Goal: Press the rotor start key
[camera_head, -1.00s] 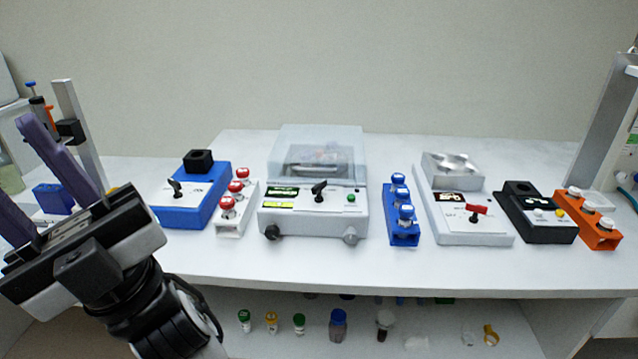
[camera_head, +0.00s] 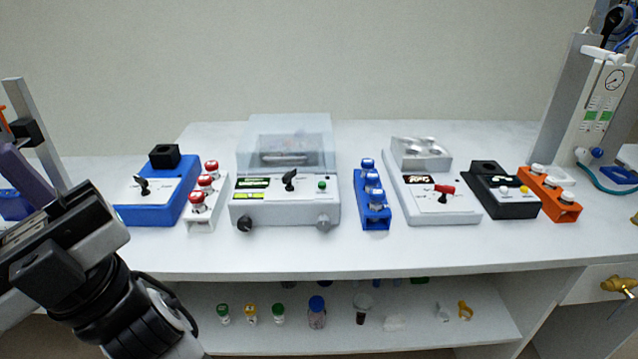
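A white benchtop machine (camera_head: 285,213) with a bluish see-through lid (camera_head: 285,135) stands near the middle of the bench. The lid is down, and a blurred shape shows inside. Its front panel has a small green key (camera_head: 321,185) at the right, a black lever knob (camera_head: 290,178) in the middle and lit displays (camera_head: 251,184) at the left. The key's label is too small to read. My gripper (camera_head: 50,232) is at the lower left, well away from the machine. One purple finger shows; the other is out of frame. The gripper looks open and empty.
A blue device (camera_head: 150,208) and a white rack with red-capped vials (camera_head: 204,218) stand left of the machine. A blue rack (camera_head: 375,217), a white block device (camera_head: 437,213), a black device (camera_head: 510,207) and an orange rack (camera_head: 560,213) stand right. The bench front is clear.

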